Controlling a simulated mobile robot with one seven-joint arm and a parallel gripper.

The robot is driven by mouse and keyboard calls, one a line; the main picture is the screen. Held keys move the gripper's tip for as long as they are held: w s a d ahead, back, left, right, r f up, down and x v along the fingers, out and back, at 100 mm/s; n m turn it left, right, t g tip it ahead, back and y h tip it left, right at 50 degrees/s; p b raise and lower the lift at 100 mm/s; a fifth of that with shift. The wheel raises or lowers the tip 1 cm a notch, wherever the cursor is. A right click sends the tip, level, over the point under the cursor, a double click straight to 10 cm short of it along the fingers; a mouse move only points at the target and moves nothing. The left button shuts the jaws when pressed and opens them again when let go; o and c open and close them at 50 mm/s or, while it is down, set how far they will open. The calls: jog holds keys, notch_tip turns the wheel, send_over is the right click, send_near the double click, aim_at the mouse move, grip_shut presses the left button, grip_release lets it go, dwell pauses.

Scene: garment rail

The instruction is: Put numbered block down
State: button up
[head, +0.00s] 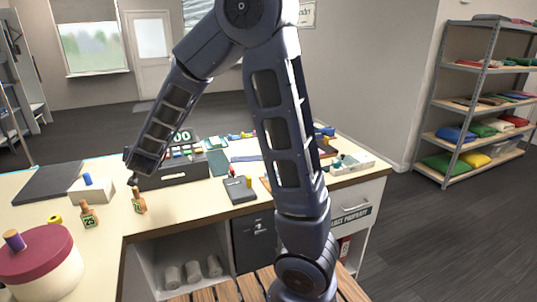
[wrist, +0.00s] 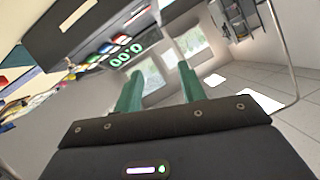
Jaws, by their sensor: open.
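One small orange-brown numbered block (head: 139,203) with a dark green label stands on the cream counter (head: 108,247), near its inner edge. A similar numbered block (head: 89,215) stands to its left. The digits are too small to read surely. My gripper (head: 134,181) is just above the right-hand block in the head view; I cannot tell whether they touch. In the wrist view, the two green fingers (wrist: 160,88) are apart with nothing visible between them. Neither numbered block can be made out in the wrist view.
A dark tray (head: 172,181) with a green-digit display (head: 182,136) stands behind my gripper. A white box (head: 92,193) with a blue knob is to the left. A red-lidded round tin (head: 38,250) is at front left. A grey device (head: 238,190) lies right.

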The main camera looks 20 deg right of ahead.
jog(key=s+d+r+n+g+y, duration=0.2)
jog(key=d+r, duration=0.4)
jog(key=d, duration=0.3)
jog(key=s+d+g+h, duration=0.4)
jog(key=s+d+g, duration=0.3)
jog(key=s+d, duration=2)
jog(key=shift+d+r, duration=0.3)
jog(key=shift+d, duration=0.15)
jog(key=shift+o, duration=0.2)
